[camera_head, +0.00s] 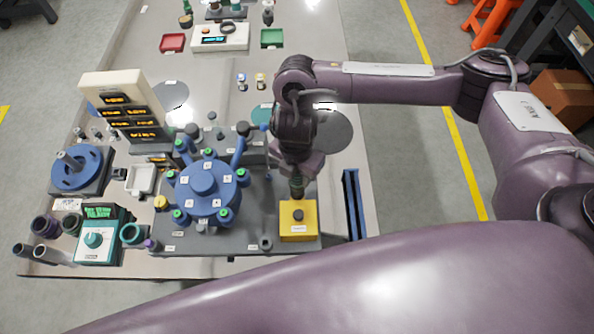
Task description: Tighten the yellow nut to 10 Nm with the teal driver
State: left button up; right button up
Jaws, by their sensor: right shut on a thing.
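My right gripper (298,176) points down at the right side of the fixture, above and behind the yellow box (298,230). It is shut on a small dark green cylindrical piece (297,188); whether this is part of the teal driver I cannot tell. The yellow box has a dark round knob on top. A small yellow round piece (161,202), possibly the yellow nut, lies left of the blue round fixture (203,182). A teal ring-shaped piece (132,235) stands at the front left. A teal-faced dial box (96,240) is beside it. My left gripper is not in view.
The blue fixture with several green-tipped clamps stands on a grey base plate (230,241). A display panel (130,105) rises behind left. Dark cups (45,226) crowd the front left corner. A blue rail (353,204) lies at the right edge. Red (173,42) and green (272,38) trays are far back.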

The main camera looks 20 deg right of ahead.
jog(key=shift+f+b, duration=0.6)
jog(key=shift+f, duration=0.25)
dwell(0.4)
jog(key=shift+f, duration=0.2)
dwell(1.3)
jog(key=shift+r, duration=0.1)
notch_tip(320, 180, up, 5)
jog(key=p, duration=0.5)
dwell(0.4)
